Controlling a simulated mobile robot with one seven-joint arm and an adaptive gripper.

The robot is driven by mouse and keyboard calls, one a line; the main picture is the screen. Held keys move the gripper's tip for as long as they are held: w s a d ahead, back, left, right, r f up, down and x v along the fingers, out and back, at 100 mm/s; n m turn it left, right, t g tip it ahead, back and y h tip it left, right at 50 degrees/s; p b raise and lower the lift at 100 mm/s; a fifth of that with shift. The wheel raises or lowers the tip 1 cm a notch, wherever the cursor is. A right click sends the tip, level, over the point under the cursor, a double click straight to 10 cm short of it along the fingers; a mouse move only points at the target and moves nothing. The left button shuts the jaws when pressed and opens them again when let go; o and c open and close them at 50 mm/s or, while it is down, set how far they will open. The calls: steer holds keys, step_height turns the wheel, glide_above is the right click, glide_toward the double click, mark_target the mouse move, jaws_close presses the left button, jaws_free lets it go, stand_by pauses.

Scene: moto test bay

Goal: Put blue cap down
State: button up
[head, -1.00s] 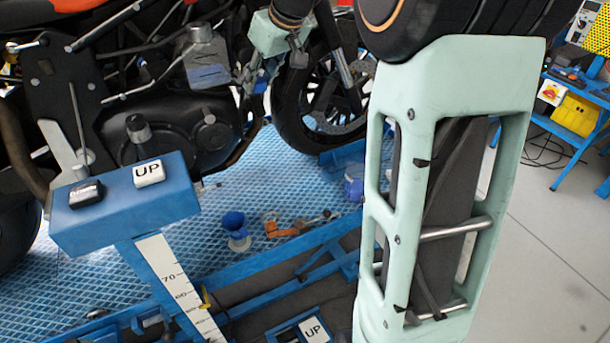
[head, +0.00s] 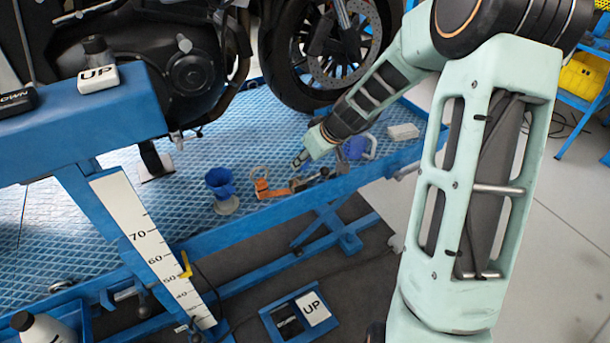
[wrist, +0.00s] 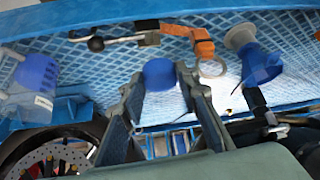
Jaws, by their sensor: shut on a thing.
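The blue cap (wrist: 159,73) sits between the two fingertips of my gripper (wrist: 160,84) in the wrist view, and the gripper is shut on it. In the head view my gripper (head: 298,162) points down and left above the blue mesh lift platform (head: 215,148), near its front edge. I cannot make out the cap there. How far the cap is above the platform is hard to tell.
The motorcycle wheel (head: 320,50) stands behind. Platform behind the funnel looks clear.

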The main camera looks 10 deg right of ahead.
steer(key=shift+w+f, duration=0.1)
steer(key=shift+f, duration=0.35)
steer(key=w+f, duration=0.3)
steer(key=w, duration=0.1)
steer(key=w+f, duration=0.2)
steer(key=w, duration=0.2)
steer(key=w+f+b, duration=0.1)
steer(key=w+f, duration=0.2)
steer(key=w, duration=0.1)
steer(key=shift+w+d+f, duration=0.25)
steer(key=shift+w+f, duration=0.05)
steer(key=shift+f, duration=0.05)
steer(key=shift+w+f, duration=0.45)
steer(key=shift+f, duration=0.15)
steer(key=shift+f+b, duration=0.6)
steer(key=shift+f, duration=0.8)
steer(key=shift+f, duration=0.1)
steer(key=shift+f, duration=0.1)
steer(key=o, duration=0.9)
